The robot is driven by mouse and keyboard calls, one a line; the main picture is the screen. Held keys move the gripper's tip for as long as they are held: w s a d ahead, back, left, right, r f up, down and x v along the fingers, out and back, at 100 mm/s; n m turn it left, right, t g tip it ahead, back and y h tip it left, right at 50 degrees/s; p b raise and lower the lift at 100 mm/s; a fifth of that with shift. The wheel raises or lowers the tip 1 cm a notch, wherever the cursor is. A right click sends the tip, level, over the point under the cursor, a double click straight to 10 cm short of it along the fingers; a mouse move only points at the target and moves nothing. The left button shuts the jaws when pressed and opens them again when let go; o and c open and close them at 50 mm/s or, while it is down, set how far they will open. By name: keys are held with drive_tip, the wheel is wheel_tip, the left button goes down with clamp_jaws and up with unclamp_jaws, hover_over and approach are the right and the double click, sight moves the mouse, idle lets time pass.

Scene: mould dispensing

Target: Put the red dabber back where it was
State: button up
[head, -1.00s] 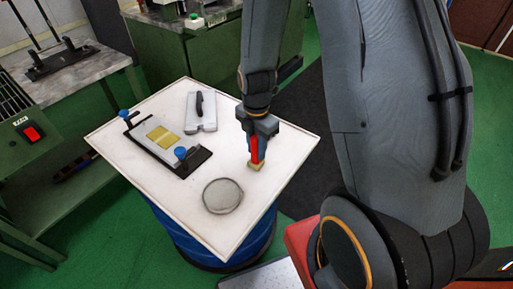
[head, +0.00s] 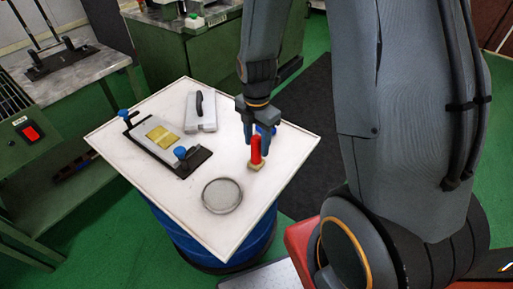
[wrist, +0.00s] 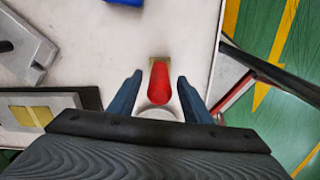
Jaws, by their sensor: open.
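The red dabber (head: 256,150) stands upright on its tan base on the white table top, right of the middle. My gripper (head: 258,136) is open just above and behind it in the head view. In the wrist view the dabber (wrist: 160,83) shows between the two spread fingers (wrist: 157,95), with a gap on both sides. The fingers do not touch it.
A round grey dish (head: 222,195) sits in front left of the dabber. A mould plate with a yellow patch (head: 162,136) and blue knobs, and a grey block with a black handle (head: 201,112), lie to the left. A blue object (wrist: 124,2) is partly visible.

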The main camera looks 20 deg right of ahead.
wheel_tip(320, 180, up, 8)
drive_tip(key=shift+b, duration=0.45)
drive_tip(key=shift+r, duration=0.65)
drive_tip(key=m, duration=0.1)
drive_tip(key=s+m, duration=0.1)
drive_tip(key=m, duration=0.1)
drive_tip(key=shift+s+r, duration=0.1)
drive_tip(key=s+m, duration=0.8)
drive_tip(key=m, duration=1.2)
drive_tip(key=shift+r+t, duration=0.15)
drive_tip(key=shift+t, duration=0.25)
drive_tip(key=shift+a, duration=0.1)
